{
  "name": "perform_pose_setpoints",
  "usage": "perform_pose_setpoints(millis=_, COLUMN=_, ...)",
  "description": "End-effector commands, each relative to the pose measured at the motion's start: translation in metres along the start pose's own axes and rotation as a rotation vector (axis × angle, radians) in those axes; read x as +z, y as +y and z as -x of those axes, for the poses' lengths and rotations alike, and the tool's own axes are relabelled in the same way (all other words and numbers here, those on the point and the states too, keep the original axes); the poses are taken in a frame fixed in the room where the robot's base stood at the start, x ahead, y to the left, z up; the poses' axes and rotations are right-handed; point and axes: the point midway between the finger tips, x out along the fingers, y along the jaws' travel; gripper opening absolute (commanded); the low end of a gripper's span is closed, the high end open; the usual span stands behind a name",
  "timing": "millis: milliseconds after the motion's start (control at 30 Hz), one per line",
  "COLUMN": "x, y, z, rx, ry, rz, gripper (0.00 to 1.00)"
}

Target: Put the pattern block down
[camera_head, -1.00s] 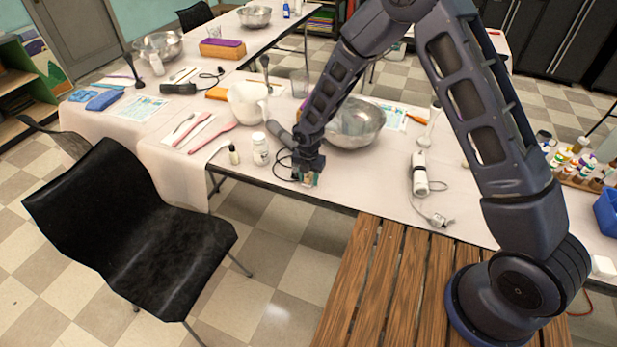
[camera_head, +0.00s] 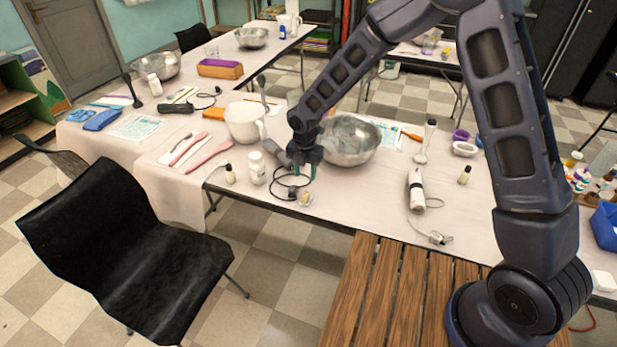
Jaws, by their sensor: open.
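A small pale block (camera_head: 305,198), which looks like the pattern block, lies on the white-covered table (camera_head: 350,212) close to its front edge. My gripper (camera_head: 304,176) is above and slightly behind it, apart from it. Its greenish fingers point down, are open and hold nothing that I can see. The block's surface pattern is too small to make out.
A metal bowl (camera_head: 349,141) stands just behind my gripper. A white hand blender (camera_head: 416,190) lies right. Table between block and blender is clear.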

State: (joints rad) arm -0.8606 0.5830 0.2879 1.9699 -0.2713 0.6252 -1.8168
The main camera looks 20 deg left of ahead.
Motion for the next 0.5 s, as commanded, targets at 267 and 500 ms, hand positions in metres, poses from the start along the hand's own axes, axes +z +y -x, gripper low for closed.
perform_pose_setpoints(millis=267, x=0.000, y=0.000, z=0.004, rx=-0.001, ry=0.000, rz=0.000, gripper=0.41)
perform_pose_setpoints(millis=500, x=0.024, y=-0.024, z=0.032, rx=0.008, ry=-0.023, rz=-0.126, gripper=0.41)
